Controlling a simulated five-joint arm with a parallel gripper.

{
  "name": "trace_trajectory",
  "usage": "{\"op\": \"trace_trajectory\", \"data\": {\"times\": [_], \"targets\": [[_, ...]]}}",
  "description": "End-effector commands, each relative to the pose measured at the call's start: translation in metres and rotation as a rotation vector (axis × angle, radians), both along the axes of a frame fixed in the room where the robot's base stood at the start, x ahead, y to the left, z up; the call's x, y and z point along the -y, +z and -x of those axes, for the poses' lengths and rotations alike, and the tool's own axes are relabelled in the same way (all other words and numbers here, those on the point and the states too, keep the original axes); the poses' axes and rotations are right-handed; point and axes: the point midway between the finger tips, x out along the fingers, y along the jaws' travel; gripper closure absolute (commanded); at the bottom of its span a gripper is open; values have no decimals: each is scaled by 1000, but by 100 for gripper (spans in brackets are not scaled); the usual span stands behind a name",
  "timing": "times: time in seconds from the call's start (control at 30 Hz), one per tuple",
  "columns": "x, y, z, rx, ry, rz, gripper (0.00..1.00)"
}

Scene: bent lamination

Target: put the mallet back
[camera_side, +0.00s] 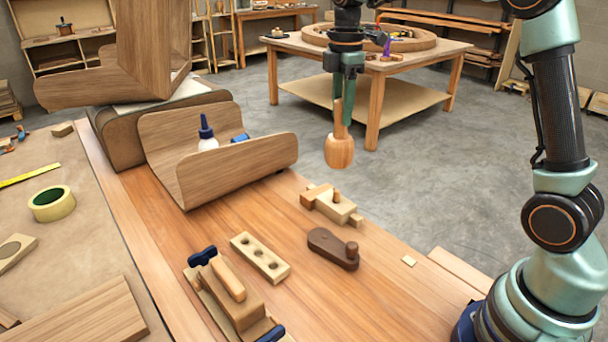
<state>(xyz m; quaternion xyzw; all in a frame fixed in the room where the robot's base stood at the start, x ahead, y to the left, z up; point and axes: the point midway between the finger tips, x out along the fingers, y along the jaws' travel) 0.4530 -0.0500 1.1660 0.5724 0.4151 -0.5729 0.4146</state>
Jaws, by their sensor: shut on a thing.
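The mallet (339,151) is light wood with a rounded, barrel-like head. It hangs head down from my gripper (343,98), with its handle upright between the fingers. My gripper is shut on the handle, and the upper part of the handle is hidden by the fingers. The mallet is in the air, apart from the bench top (330,300), and appears near or beyond its far right edge. Its exact height is hard to tell from this view.
On the bench are a block with holes (260,257), a dark wooden piece with a peg (333,248), a pale wooden tool (332,204), a clamped block (230,295) and a bent wood shell (230,165) with a glue bottle (207,137).

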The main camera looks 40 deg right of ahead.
Motion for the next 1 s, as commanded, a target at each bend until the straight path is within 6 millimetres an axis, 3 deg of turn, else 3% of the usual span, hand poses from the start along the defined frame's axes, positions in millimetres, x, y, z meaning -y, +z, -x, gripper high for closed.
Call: {"op": "trace_trajectory", "data": {"times": [0.17,0.37,0.57,0.7,1.0], "targets": [[-23,11,11,4,56,0,100],[-63,27,39,5,164,0,100],[-110,43,85,6,315,0,100],[-139,51,126,7,438,0,100],[-170,54,199,5,646,-1,100]]}}
